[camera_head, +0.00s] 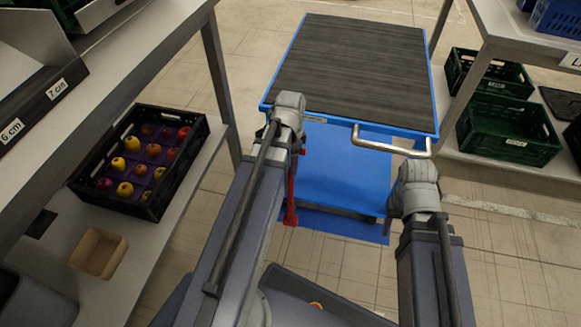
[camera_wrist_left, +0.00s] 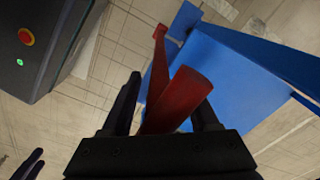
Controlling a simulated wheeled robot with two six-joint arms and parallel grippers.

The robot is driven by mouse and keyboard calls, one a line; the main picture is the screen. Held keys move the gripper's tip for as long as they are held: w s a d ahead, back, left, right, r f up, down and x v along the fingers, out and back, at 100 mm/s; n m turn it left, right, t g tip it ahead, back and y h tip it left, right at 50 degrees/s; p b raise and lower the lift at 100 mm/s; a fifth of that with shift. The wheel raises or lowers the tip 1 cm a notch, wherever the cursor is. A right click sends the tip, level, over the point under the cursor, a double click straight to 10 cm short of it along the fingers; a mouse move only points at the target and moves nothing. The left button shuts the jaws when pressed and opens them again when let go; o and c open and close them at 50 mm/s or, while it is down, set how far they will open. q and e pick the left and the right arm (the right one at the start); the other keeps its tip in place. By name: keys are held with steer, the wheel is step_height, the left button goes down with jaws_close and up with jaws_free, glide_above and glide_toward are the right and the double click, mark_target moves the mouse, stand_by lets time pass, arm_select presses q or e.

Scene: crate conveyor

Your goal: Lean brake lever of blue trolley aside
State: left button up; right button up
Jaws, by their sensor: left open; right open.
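The blue trolley (camera_head: 432,118) stands ahead with a dark ribbed top. Its red brake lever (camera_head: 291,190) hangs at the near left side, below the deck, partly hidden by my left wrist. In the left wrist view the red lever (camera_wrist_left: 187,92) reaches between the dark fingers of my left gripper (camera_wrist_left: 166,100), which is open around it; I cannot tell whether either finger touches it. My right wrist is right of the trolley's lower shelf. What look like my right gripper's spread fingers (camera_wrist_left: 32,160) show at the wrist view's lower left.
A metal handle (camera_head: 390,145) runs along the trolley's near edge, between my wrists. A black fruit crate (camera_head: 95,192) and a small cardboard box (camera_head: 97,252) sit on the left shelf. Green crates (camera_head: 510,138) stand at the right. Tiled floor is clear between.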

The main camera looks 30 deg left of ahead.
arm_select(q)
jaws_close()
stand_by(0.6)
stand_by(0.9)
